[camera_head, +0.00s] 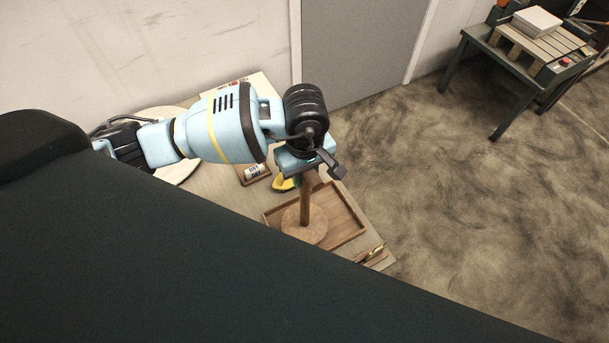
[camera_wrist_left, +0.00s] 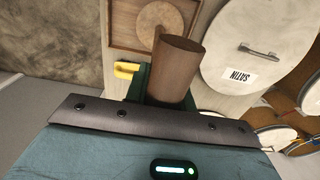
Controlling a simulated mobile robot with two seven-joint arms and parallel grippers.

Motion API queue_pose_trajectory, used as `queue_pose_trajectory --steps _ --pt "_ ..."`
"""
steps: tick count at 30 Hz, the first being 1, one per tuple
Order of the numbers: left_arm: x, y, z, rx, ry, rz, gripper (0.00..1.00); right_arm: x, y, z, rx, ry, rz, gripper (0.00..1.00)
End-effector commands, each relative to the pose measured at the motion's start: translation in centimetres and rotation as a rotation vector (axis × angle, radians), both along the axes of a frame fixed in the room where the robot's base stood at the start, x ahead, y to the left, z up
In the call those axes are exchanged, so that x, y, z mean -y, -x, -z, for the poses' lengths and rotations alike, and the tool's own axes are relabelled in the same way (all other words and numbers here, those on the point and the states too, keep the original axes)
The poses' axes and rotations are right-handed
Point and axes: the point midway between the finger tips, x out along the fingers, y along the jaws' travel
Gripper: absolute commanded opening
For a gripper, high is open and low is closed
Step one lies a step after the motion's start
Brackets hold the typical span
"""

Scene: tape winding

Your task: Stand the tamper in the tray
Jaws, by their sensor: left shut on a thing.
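The tamper has a wooden handle (camera_head: 306,200) and a round, flat wooden base (camera_head: 303,228). My left gripper (camera_head: 310,168) is shut on the upper handle, and the tamper looks about upright. Its base overlaps the left part of the shallow wooden tray (camera_head: 347,197); I cannot tell whether it touches the tray floor. In the left wrist view the brown handle (camera_wrist_left: 176,68) rises close to the camera, and the round base (camera_wrist_left: 165,18) appears within the outline of the tray (camera_wrist_left: 113,25). My right gripper is not in view.
A yellow object (camera_head: 283,185) lies behind the tray, near a small labelled box (camera_head: 254,172). A white round lid (camera_wrist_left: 250,48) marked SATIN is near the tray. A gold-coloured item (camera_head: 374,252) is at the table's corner. A dark bench (camera_head: 486,50) stands at far right.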

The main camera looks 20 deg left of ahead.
Motion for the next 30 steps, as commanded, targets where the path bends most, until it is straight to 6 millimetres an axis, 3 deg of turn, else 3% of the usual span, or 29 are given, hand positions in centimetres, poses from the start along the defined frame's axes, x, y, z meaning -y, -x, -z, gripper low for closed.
queue_pose_trajectory --steps 6,18,19,23,30 --pt "0.1 -0.1 1.2 0.003 0.002 0.0 0.0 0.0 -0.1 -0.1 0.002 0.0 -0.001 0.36" --pt "0.0 -0.1 1.6 0.002 0.002 0.0 0.0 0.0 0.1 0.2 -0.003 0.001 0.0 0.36" --pt "0.0 0.0 1.6 0.001 0.001 0.0 0.29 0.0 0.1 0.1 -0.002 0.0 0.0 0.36" --pt "0.0 0.0 1.6 0.001 0.001 0.0 0.46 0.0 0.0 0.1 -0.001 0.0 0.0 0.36" --pt "0.0 0.0 1.6 0.001 0.001 0.0 0.47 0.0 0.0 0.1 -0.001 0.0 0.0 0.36"
